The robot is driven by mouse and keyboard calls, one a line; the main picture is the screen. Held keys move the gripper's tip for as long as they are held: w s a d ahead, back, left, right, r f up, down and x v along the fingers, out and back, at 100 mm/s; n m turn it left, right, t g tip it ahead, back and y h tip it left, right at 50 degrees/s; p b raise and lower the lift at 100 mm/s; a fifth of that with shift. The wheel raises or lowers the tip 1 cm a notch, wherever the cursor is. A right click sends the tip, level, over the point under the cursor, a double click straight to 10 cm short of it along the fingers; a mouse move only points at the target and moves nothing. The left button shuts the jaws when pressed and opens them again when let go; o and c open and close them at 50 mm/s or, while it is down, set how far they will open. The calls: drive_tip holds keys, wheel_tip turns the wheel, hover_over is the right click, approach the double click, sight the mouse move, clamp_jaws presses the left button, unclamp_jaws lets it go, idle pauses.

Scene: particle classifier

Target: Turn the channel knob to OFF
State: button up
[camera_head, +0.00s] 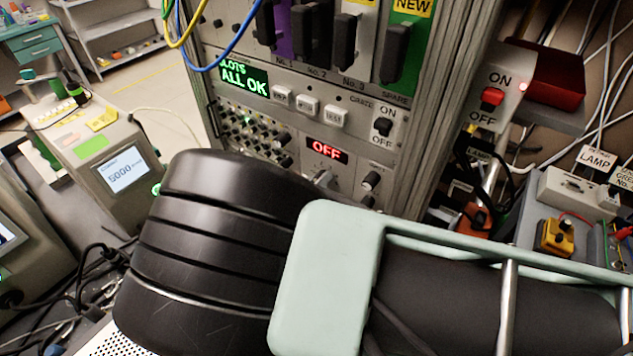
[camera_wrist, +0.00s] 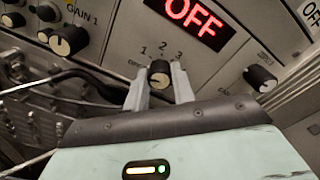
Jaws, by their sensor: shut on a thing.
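The channel knob (camera_wrist: 159,71) is a small dark round knob with a light face, below a red display (camera_wrist: 198,17) that reads OFF. Marks 1, 2 and 3 arc above it, with a small blurred label at its left. My gripper (camera_wrist: 159,78) has one grey finger on each side of the knob and is shut on it. Which mark the knob points to is too small to tell. In the head view the same display (camera_head: 326,150) reads OFF, and my arm hides most of the gripper and knob.
Another knob (camera_wrist: 260,79) sits to the right, and the GAIN 1 knob (camera_wrist: 69,40) to the left. Dark cables run left of the fingers. Above the display are white buttons (camera_head: 308,107), an ON/OFF switch (camera_head: 383,126) and a green ALL OK screen (camera_head: 244,80).

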drive_tip(key=shift+n, duration=0.6)
drive_tip(key=o, duration=1)
drive_tip(key=shift+s+a, duration=0.1)
drive_tip(key=b+v, duration=0.6)
drive_tip(key=v, duration=1.1)
drive_tip(key=shift+b, duration=0.35)
drive_tip(key=shift+s, duration=0.1)
